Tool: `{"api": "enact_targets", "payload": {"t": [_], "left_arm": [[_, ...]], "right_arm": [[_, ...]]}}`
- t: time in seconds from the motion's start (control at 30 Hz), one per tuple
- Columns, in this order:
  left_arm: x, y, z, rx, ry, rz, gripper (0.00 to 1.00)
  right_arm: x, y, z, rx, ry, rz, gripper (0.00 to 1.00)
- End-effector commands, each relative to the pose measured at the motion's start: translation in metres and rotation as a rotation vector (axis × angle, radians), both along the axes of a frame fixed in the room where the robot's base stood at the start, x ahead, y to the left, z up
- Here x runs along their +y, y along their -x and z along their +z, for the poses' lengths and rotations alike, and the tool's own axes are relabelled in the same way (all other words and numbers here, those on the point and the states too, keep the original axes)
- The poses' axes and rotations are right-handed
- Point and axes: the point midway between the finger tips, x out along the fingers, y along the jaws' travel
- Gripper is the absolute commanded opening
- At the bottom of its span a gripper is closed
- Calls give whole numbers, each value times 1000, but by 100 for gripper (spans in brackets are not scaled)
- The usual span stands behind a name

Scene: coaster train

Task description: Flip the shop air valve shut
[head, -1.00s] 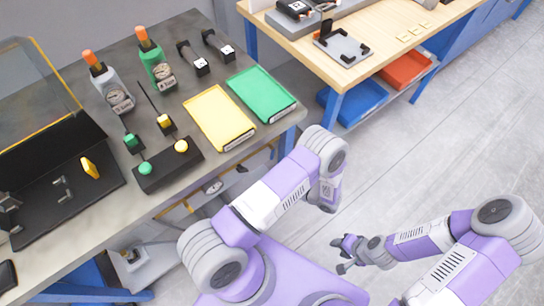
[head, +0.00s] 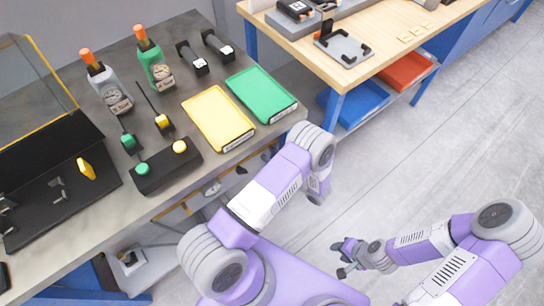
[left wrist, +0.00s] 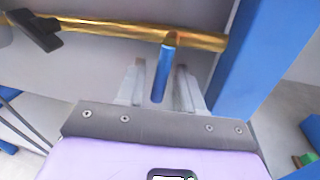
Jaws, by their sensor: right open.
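In the left wrist view a brass pipe (left wrist: 110,29) runs across the top. A blue lever (left wrist: 161,75) stands out from it, and a black handle (left wrist: 36,32) sits on the pipe at the left. My left gripper (left wrist: 160,85) is open, its two pale fingers on either side of the blue lever with gaps visible; I cannot tell how deep the lever reaches between them. In the head view the left gripper is hidden behind its own arm beside the bench's front. My right gripper (head: 340,257) is open and empty over the floor.
A blue bench leg (left wrist: 258,60) stands close to the right of the left gripper. The grey bench top (head: 215,70) carries a yellow tray (head: 217,118), a green tray (head: 260,95) and gauges. The floor (head: 430,150) at the right is clear.

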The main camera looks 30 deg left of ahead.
Motion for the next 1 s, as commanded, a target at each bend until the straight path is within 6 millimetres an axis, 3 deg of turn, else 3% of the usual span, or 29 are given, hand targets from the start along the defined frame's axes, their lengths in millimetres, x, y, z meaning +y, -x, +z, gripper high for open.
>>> {"api": "enact_targets", "payload": {"t": [0.13, 0.4, 1.0], "left_arm": [[0, 0, 0, 0, 0, 0, 36], [0, 0, 0, 0, 0, 1, 0], [-2, -5, -1, -118, 51, 1, 0]], "right_arm": [[0, 0, 0, 0, 0, 0, 43], [0, 0, 0, 0, 0, 0, 43], [0, 0, -4, 0, 0, 0, 43]]}}
